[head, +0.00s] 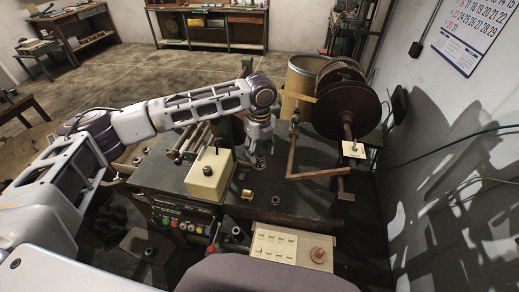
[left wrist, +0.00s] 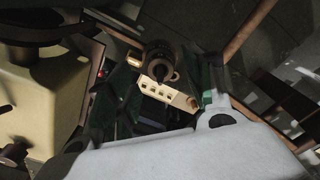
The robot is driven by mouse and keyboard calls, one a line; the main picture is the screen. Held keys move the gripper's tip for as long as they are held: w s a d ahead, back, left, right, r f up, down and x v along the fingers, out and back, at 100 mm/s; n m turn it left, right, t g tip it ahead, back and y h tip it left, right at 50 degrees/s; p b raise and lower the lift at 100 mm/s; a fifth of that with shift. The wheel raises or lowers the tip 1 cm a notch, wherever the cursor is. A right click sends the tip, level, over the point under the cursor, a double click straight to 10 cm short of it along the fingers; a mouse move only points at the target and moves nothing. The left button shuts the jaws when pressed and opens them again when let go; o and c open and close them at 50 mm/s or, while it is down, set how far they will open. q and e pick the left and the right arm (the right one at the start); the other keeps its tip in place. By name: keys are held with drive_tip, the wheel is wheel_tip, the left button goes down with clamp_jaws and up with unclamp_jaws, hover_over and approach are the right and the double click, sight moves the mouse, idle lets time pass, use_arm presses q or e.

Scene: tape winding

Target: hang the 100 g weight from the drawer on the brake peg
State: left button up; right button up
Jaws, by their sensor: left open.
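My left gripper (head: 259,162) points down over the dark workbench (head: 225,208), right of the cream box (head: 209,175). It is open. In the left wrist view a dark round piece (left wrist: 158,56) with a small ring shows beyond the gripper; I cannot tell if it is the 100 g weight. The drawer and the weight's marking cannot be made out. I cannot tell which rod is the brake peg. My right gripper is out of view.
A large brown reel (head: 345,105) and a tan drum (head: 299,84) stand at the bench's right. Rusty bars (head: 315,173) project in front. A cream slotted panel (head: 275,243) lies at the front edge. Colored buttons (head: 183,223) line the bench front. A wall is close on the right.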

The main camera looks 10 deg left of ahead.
use_arm(q)
drive_tip(key=shift+r, duration=0.15)
wheel_tip(320, 180, up, 12)
idle(0.7)
drive_tip(key=shift+f, duration=0.2)
idle(0.3)
